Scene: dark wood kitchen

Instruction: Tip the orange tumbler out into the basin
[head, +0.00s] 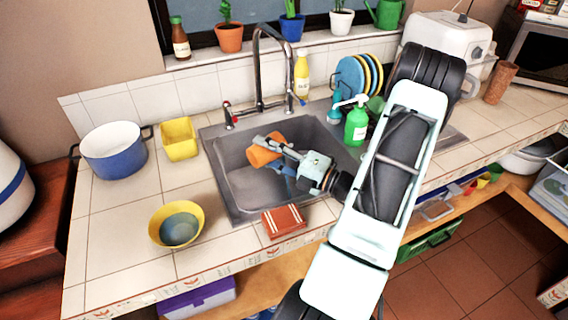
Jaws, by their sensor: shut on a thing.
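The orange tumbler (262,155) is in my gripper (270,145), over the left part of the grey sink basin (240,200). The tumbler looks tilted well over on its side. My gripper is shut on it, and the fingers cover part of its surface. The tumbler's opening and any contents cannot be made out. Something blue lies in the basin below my gripper, partly hidden by it.
A chrome tap (258,70) rises behind the basin. A green soap bottle (355,122) stands to the right. A yellow container (179,139), a blue pot (113,150) and a yellow bowl (158,222) are on the left.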

